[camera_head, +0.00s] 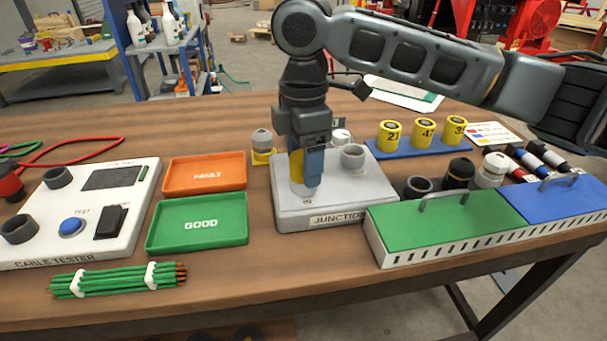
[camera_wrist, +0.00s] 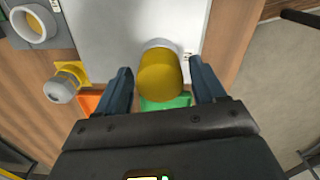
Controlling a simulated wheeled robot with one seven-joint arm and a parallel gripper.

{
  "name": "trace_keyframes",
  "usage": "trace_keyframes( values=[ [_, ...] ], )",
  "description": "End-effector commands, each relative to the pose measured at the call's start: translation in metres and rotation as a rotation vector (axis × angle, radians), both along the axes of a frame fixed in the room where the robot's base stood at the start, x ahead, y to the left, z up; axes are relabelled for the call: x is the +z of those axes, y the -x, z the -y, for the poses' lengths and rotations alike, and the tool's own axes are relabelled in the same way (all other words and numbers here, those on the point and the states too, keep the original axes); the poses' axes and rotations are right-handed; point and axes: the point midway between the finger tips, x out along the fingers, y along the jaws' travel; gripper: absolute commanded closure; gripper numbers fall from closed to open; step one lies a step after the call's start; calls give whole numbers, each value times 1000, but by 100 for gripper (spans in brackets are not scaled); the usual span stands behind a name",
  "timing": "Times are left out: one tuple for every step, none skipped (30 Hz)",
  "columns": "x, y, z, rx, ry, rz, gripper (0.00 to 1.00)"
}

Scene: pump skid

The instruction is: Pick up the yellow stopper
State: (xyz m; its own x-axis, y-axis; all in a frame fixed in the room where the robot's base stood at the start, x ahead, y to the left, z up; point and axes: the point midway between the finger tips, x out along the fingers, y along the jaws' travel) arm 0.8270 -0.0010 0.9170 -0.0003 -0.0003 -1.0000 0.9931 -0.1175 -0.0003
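The yellow stopper (camera_wrist: 160,76) stands between my two fingers in the wrist view, with a pale ring at its far end. In the head view a part of the yellow stopper (camera_head: 296,186) shows beside my blue fingers, over the left part of the grey junction box (camera_head: 350,200). My gripper (camera_head: 309,172) points down around the stopper. Its fingers (camera_wrist: 160,66) are open, with a gap on each side of the stopper in the wrist view. My fingers hide part of the stopper in the head view, and its seat is hard to see.
A grey-topped piece on a yellow base (camera_head: 262,147) stands left of the box. Orange (camera_head: 205,173) and green (camera_head: 197,222) trays lie farther left. Grey sockets (camera_head: 353,156) rise from the box. A green-lidded case (camera_head: 445,225) stands at the right front; yellow numbered cylinders (camera_head: 424,132) stand behind.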

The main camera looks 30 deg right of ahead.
Motion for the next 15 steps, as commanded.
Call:
trace_keyframes(
  values=[
    [0,0,0,0,0,0,36],
    [0,0,0,0,0,0,38],
    [0,0,0,0,0,0,42],
    [0,0,0,0,0,0,45],
    [0,0,0,0,0,0,48],
    [0,0,0,0,0,0,52],
    [0,0,0,0,0,0,55],
    [0,0,0,0,0,0,58],
    [0,0,0,0,0,0,61],
    [0,0,0,0,0,0,64],
    [0,0,0,0,0,0,67],
    [0,0,0,0,0,0,71],
    [0,0,0,0,0,0,74],
    [0,0,0,0,0,0,77],
    [0,0,0,0,0,0,81]
  ],
)
